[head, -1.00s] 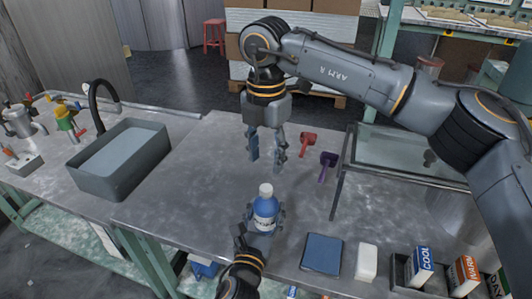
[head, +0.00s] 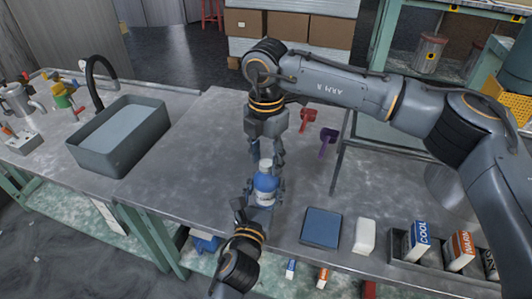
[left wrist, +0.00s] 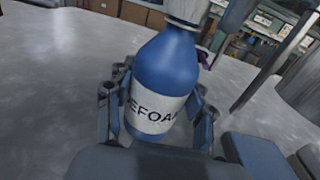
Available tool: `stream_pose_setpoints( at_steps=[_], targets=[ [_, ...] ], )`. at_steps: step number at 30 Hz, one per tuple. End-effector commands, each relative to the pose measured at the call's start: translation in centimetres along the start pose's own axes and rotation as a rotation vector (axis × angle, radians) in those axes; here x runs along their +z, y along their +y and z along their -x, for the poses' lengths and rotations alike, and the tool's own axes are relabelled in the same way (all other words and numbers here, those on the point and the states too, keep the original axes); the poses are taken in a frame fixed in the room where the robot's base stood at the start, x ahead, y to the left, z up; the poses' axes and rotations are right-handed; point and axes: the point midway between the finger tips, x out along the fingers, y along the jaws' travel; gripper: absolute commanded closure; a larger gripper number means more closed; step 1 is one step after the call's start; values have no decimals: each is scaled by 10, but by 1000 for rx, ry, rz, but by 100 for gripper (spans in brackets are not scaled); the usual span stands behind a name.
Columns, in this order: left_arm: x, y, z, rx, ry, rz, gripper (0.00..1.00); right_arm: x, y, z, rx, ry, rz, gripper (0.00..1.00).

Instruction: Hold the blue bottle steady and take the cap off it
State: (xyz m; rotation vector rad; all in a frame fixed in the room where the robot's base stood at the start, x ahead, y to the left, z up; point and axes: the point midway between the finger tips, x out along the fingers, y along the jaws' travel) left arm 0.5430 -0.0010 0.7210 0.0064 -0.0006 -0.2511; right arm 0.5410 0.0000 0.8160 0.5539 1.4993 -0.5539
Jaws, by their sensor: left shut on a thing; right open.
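The blue bottle (head: 265,189) stands upright near the front of the metal table, with a white cap (head: 266,164) on top. My left gripper (head: 262,200) is shut around the bottle's lower body. In the left wrist view the bottle (left wrist: 165,75) shows a white label reading "EFOA", partly hidden, between the fingers, and the cap (left wrist: 187,10) is cut off by the top edge. My right gripper (head: 267,150) is open and points down at the cap from behind and above. Its fingers are partly hidden by the cap, and I cannot tell whether they touch it.
A red tool (head: 307,118) and a purple tool (head: 327,140) lie behind to the right. A blue pad (head: 321,227) and a white block (head: 366,236) lie to the right, near a rack of cartons (head: 418,240). A sink (head: 120,150) is at the left. The table left of the bottle is clear.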

Motion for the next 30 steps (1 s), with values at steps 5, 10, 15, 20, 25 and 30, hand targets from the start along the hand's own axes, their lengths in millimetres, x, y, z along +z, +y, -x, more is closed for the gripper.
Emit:
stream_pose_setpoints(
  at_steps=[5,10,15,20,25,30],
  targets=[
    [0,0,0,0,1,0,100,0,0,0,0,0,0,76],
    [0,0,0,0,1,-1,100,0,0,0,0,0,0,100],
    [0,0,0,0,1,-1,100,0,0,0,1,0,26,100],
    [0,0,0,0,0,-1,100,0,0,1,1,-1,226,100],
    [0,0,0,0,0,-1,100,0,0,1,1,-2,555,100],
    [0,0,0,0,0,-1,100,0,1,1,2,-3,883,100]
  ],
)
